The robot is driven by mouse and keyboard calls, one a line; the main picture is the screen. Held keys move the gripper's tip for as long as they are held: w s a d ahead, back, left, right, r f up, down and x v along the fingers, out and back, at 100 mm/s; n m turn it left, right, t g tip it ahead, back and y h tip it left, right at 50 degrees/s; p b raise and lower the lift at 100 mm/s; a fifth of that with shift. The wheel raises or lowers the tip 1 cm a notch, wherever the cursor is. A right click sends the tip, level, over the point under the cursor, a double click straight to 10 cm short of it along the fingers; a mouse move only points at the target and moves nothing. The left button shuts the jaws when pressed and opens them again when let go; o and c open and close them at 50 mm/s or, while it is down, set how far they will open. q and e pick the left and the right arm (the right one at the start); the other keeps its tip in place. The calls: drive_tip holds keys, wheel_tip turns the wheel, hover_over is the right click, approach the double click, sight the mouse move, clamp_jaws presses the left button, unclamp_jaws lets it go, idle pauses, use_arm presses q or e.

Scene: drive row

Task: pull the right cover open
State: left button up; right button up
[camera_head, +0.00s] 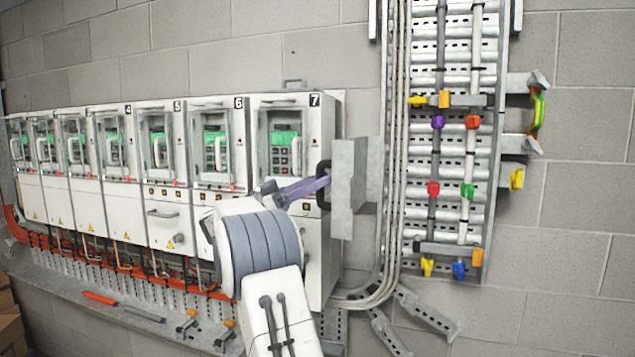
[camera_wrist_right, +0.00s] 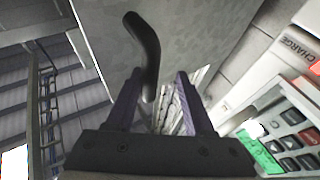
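A grey metal cover (camera_head: 349,185) stands at the right side of cabinet 7, with a black bar handle (camera_head: 323,185) on its left side. In the right wrist view the grey cover (camera_wrist_right: 190,35) fills the upper middle, and the curved dark handle (camera_wrist_right: 146,52) runs down between my fingers. My right gripper (camera_head: 326,183) is at the handle; its purple fingers (camera_wrist_right: 160,85) are apart, one on each side of the handle's lower end. The handle looks closer to the left finger; contact is unclear. My left gripper is in neither view.
A row of white numbered drive cabinets (camera_head: 292,115) lines the wall on the left. Cables and a perforated rack (camera_head: 455,220) with coloured clamps are on the right. A ledge (camera_head: 120,312) with tools runs below the cabinets.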

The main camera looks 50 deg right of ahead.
drive_tip(key=b+v, duration=0.9)
drive_tip(key=v, duration=0.2)
drive_tip(key=shift+b, duration=0.3)
drive_tip(key=shift+a+r, duration=0.1)
drive_tip(key=shift+a, duration=0.05)
